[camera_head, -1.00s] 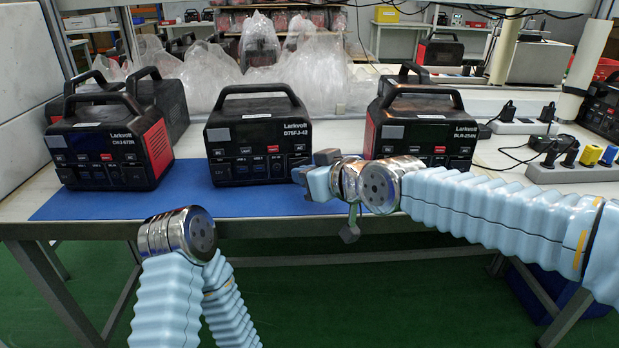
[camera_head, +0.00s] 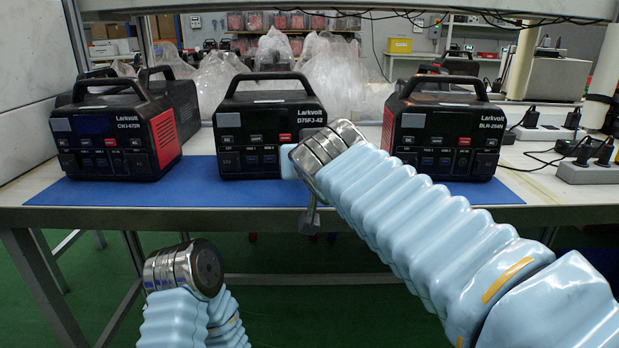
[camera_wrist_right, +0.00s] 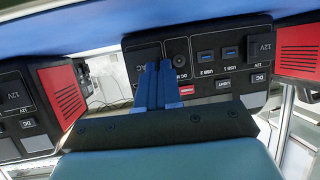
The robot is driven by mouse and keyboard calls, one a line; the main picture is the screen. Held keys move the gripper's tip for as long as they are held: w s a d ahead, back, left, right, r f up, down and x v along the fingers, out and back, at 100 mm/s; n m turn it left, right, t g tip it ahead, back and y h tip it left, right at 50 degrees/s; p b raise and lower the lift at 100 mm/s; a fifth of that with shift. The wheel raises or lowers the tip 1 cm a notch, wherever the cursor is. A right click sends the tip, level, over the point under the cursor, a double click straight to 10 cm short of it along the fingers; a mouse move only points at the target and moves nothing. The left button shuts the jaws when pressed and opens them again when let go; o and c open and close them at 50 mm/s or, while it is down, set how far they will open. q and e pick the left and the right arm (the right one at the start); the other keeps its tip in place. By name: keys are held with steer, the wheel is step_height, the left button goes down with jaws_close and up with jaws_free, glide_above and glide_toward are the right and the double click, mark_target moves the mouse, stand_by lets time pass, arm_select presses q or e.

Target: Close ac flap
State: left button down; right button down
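Three black Larkvolt power stations stand on a blue mat (camera_head: 100,192): a left one (camera_head: 115,130), a middle one (camera_head: 262,118) and a right one (camera_head: 440,125). My right arm reaches to the lower right front of the middle one, where the wrist covers part of the panel. In the right wrist view the middle station's panel (camera_wrist_right: 215,84) appears upside down. There, the blue fingers of my right gripper (camera_wrist_right: 160,66) are together at the AC area (camera_wrist_right: 143,53), hiding part of it. Contact and the flap's position are unclear. My left arm's metal wrist shows low; its gripper is hidden.
Power strips with black plugs (camera_head: 585,172) lie at the table's right. Clear plastic bags (camera_head: 330,75) are behind the stations. A grey table edge (camera_head: 100,218) runs along the front. The mat between the left and middle stations is clear.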

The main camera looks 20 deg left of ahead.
steer(key=shift+a+f+m+h+b, duration=0.1)
steer(key=shift+a+m+h+b, duration=0.25)
steer(key=shift+m+h, duration=0.2)
steer(key=c, duration=1.3)
jaws_free()
steer(key=shift+w, duration=0.1)
steer(key=b+v, duration=0.2)
steer(key=v, duration=1.1)
steer(key=shift+s, duration=0.45)
